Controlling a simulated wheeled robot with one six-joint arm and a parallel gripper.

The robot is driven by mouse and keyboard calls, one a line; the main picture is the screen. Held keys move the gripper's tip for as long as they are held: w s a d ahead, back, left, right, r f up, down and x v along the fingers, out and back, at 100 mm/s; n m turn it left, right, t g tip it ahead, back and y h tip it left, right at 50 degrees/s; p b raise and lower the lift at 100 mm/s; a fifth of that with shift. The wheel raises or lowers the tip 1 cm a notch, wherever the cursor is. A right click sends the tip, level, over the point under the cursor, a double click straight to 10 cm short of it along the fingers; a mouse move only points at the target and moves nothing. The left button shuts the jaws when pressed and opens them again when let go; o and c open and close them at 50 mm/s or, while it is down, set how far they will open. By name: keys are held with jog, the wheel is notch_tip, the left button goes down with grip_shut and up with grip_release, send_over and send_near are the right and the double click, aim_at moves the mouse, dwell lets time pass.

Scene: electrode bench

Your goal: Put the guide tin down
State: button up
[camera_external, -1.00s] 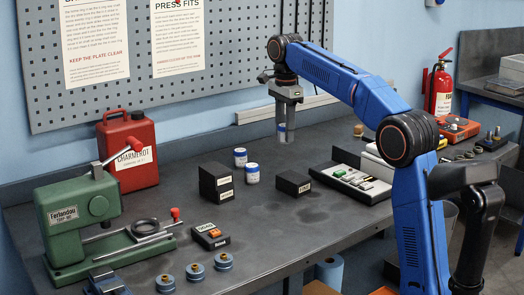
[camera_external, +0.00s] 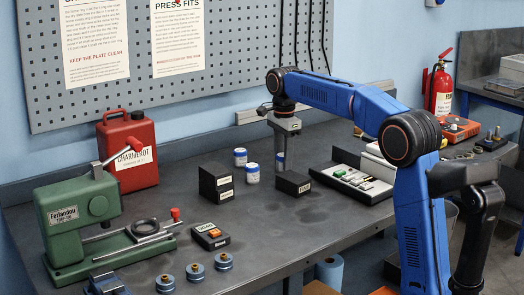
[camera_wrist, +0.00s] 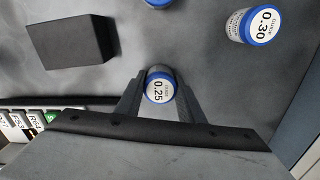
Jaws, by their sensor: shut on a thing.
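The guide tin (camera_wrist: 158,88), a small round tin with a white top marked 0.25 and a blue rim, sits between the two fingers of my gripper (camera_wrist: 159,100) in the wrist view. My gripper (camera_external: 280,157) is shut on it. In the external view the gripper points straight down over the bench, just behind a small black block (camera_external: 293,184). I cannot tell whether the tin touches the bench.
Two similar tins, one at the back (camera_external: 240,157) and one in front (camera_external: 252,173), stand left of my gripper; one reads 0.30 (camera_wrist: 262,25). A taller black block (camera_external: 216,183) stands farther left. A tray of small parts (camera_external: 350,182) lies to the right.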

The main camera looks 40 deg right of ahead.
jog(key=shift+f, duration=0.15)
jog(key=o, duration=1.1)
notch_tip(320, 180, up, 12)
jog(key=shift+r, duration=0.1)
